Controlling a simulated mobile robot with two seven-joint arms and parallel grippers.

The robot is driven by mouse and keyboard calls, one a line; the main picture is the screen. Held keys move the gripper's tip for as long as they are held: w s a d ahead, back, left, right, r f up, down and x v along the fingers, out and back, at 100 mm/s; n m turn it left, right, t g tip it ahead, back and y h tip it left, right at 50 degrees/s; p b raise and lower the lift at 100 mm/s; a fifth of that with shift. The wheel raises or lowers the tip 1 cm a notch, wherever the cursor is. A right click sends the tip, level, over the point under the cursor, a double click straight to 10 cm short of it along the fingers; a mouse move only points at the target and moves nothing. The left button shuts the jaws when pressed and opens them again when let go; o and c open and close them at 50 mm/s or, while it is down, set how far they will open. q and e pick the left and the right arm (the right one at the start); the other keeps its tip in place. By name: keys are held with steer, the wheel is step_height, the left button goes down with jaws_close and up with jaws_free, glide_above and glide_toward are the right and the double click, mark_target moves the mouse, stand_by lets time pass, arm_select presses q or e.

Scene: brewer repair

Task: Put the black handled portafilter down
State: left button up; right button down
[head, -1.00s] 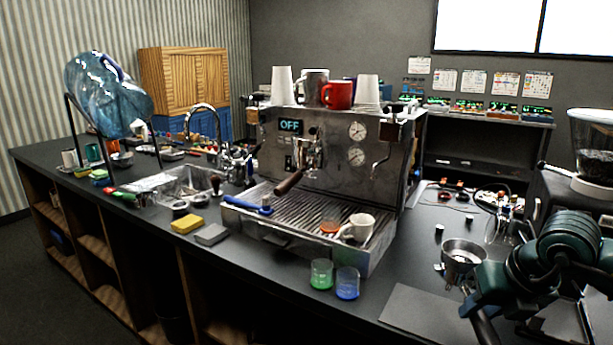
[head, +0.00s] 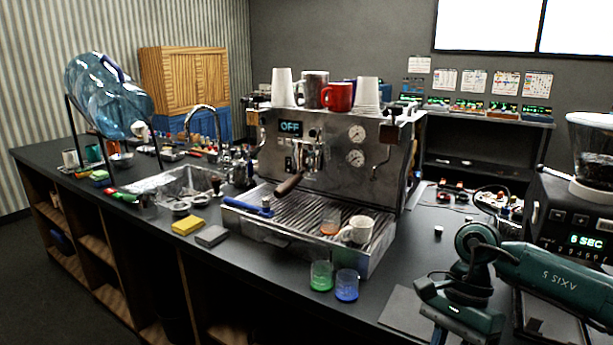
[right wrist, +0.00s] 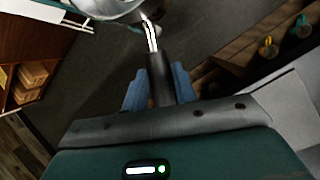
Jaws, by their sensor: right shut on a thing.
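My right gripper (right wrist: 160,84) has its blue fingers shut on the handle of the black handled portafilter (right wrist: 158,70) in the right wrist view. Its metal neck and basket reach the top edge of that view, where the basket is cut off. In the head view my right wrist hangs over the front right of the counter. I cannot tell whether the portafilter touches anything. My left gripper is not in view.
The espresso machine (head: 335,150) stands mid-counter with a brown handled portafilter (head: 290,183) in it. Green (head: 321,276) and blue (head: 346,286) cups stand in front. A grey mat (head: 402,312) lies at the front right. A grinder (head: 575,225) is at the right.

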steer(key=n, duration=0.2)
steer(key=s+n+h, duration=0.1)
steer(key=a+n+h, duration=0.1)
steer(key=n, duration=0.1)
steer(key=shift+s+a+n+g, duration=0.1)
steer(key=shift+s+n+g, duration=0.05)
steer(key=shift+n+g, duration=0.2)
steer(key=n, duration=0.1)
steer(key=n+h, duration=0.1)
steer(key=s+n+h, duration=0.1)
steer(key=n, duration=0.1)
steer(key=shift+a+f, duration=0.1)
steer(key=shift+a, duration=0.2)
steer(key=n, duration=0.1)
steer(key=n+h, duration=0.1)
steer(key=n, duration=0.1)
steer(key=shift+s+a, duration=0.1)
steer(key=shift+s, duration=0.2)
steer(key=shift+s+a+f, duration=0.1)
steer(key=shift+s, duration=0.05)
